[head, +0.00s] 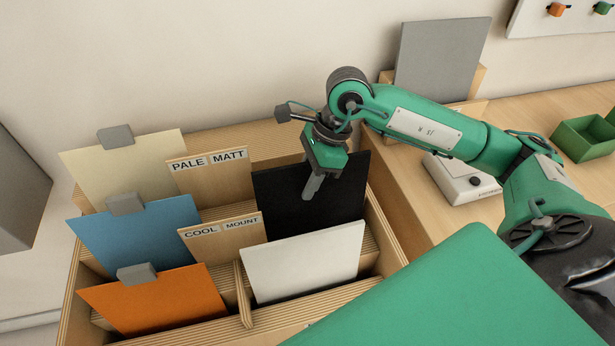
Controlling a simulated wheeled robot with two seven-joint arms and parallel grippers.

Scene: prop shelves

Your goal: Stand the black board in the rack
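The black board (341,200) stands slightly tilted in the right half of the wooden rack (398,250), in the row behind a white board (305,262). Its lower edge is hidden by the white board, so I cannot see whether it rests on the rack's floor. My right gripper (313,185) points down over the black board's top edge. One finger lies in front of the board's face; the other finger is hidden, so its grip cannot be told. My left gripper is not in view.
Cream (125,165), blue (140,240) and orange (155,302) boards with grey clips stand in the rack's left half. Label cards read PALE MATT (208,178) and COOL MOUNT (222,237). A grey board (440,55), a white device (462,185) and a green bin (585,140) are at right.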

